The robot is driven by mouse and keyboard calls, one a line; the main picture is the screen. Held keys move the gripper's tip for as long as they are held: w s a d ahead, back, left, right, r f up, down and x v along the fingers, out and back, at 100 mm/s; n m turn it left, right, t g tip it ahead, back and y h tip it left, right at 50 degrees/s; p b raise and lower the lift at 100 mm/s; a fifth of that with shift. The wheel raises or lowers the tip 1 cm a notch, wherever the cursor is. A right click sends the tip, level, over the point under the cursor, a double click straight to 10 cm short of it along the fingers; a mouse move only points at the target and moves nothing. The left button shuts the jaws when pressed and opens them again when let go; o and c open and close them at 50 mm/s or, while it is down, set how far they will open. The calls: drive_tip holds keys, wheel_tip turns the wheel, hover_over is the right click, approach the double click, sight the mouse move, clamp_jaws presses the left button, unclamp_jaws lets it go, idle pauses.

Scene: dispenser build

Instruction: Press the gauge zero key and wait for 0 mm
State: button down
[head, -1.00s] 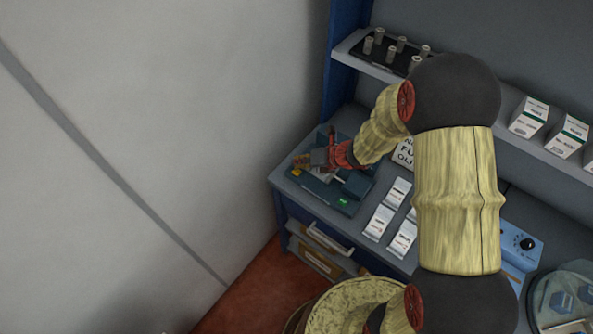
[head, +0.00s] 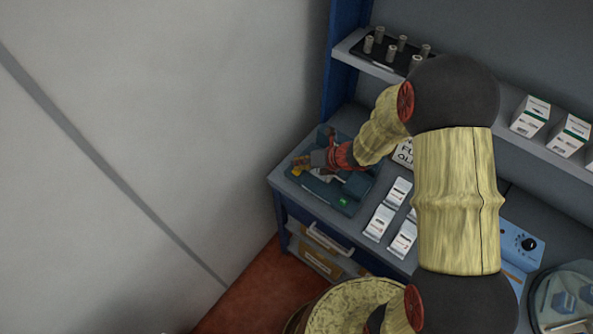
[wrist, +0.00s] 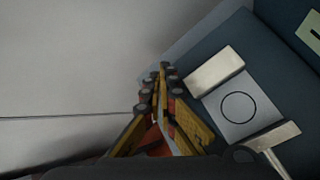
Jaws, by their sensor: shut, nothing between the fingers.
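The gauge (head: 330,201) is a dark teal unit with a small green display (head: 344,203), at the left end of the bench in the head view. The display's digits are too small to read. My gripper (head: 298,170) is over the gauge's left part. In the wrist view my gripper (wrist: 163,76) is shut and empty, its yellow fingers together at the gauge's edge. The gauge (wrist: 276,68) shows two pale jaws, one (wrist: 215,71) above and one (wrist: 268,141) below a plate with a ring mark. I cannot make out the zero key or tell whether the fingertips touch anything.
A blue box with a black knob (head: 528,244) stands farther right. A shelf above holds a black tray (head: 374,56) of grey cylinders and white cartons (head: 531,117). A pale wall is close on the left.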

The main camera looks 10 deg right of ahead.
drive_tip(key=shift+f+b, duration=0.4)
drive_tip(key=shift+f, duration=0.15)
idle(0.4)
idle(0.4)
drive_tip(key=shift+r+p, duration=0.8)
drive_tip(key=shift+r, duration=0.2)
wheel_tip(320, 180, up, 5)
drive_tip(key=p, duration=0.4)
